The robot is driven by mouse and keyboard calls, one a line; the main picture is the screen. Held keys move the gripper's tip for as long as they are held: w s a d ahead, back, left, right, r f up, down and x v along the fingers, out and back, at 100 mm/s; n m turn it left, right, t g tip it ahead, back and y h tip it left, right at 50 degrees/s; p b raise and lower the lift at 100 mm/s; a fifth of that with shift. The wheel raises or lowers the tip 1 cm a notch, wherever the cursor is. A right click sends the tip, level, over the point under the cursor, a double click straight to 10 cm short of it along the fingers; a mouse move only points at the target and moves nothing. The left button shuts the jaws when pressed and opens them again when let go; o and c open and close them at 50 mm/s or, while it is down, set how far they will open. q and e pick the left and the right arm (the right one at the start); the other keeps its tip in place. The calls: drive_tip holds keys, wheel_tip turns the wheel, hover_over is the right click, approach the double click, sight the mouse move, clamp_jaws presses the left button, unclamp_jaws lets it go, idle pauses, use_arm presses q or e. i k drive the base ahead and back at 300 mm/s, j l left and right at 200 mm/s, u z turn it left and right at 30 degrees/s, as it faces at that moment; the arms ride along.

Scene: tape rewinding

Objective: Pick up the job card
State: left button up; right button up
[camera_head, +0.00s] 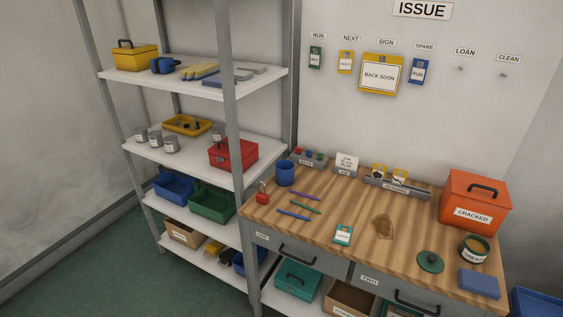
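Which card is the job card I cannot tell for sure. A small white card with teal edges (342,235) lies flat near the front edge of the wooden bench (365,210). On the wall hang a green tag (315,57) under RUN, a yellow tag (345,62) under NEXT, a yellow-framed BACK SOON sign (380,75) under SIGN and a blue tag (419,71) under SPARE. A white card (347,162) stands at the back of the bench. Neither of my grippers is in view.
Pens (293,215), a red padlock (263,195) and a blue mug (285,173) are left of the teal-edged card; a brown patch (383,227) is to its right. An orange CRACKED box (475,202) stands at the right. A loaded shelf rack (225,150) stands left.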

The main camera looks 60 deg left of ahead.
sight(343, 161)
drive_tip(key=u, duration=1.55)
drive_tip(key=i+z, duration=0.15)
drive_tip(key=i, duration=0.15)
